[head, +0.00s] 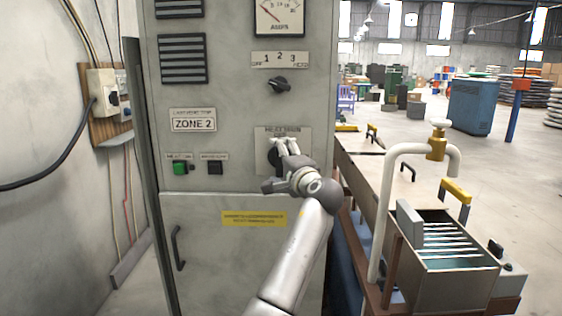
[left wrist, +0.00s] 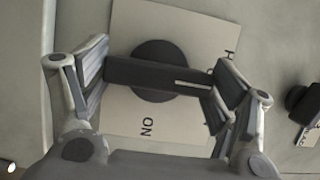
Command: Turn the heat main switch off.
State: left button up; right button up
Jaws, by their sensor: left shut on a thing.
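The heat main switch is a round black knob with a bar handle on a pale plate on the grey cabinet. In the head view the knob (head: 273,157) is partly hidden behind my left gripper (head: 287,147). In the left wrist view the bar handle (left wrist: 150,73) lies across the picture, with a white line on its right half pointing right. My left gripper (left wrist: 163,78) is shut on the bar, a finger at each end. The plate (left wrist: 190,30) bears "ON" below the knob; lettering at the right is partly hidden by a finger. My right gripper is not in view.
Above the switch is a smaller rotary selector (head: 278,84). A green button (head: 180,168) and a black button (head: 215,168) sit to the left. A bench (head: 362,170) with a pale pipe (head: 388,200) stands close to the right of my left arm.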

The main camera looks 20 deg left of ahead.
pick_arm(q)
jog(key=shift+f, duration=0.15)
jog(key=o, duration=0.9)
jog(key=shift+o, duration=0.2)
jog(key=v, duration=0.7)
jog(key=shift+s+d, duration=0.2)
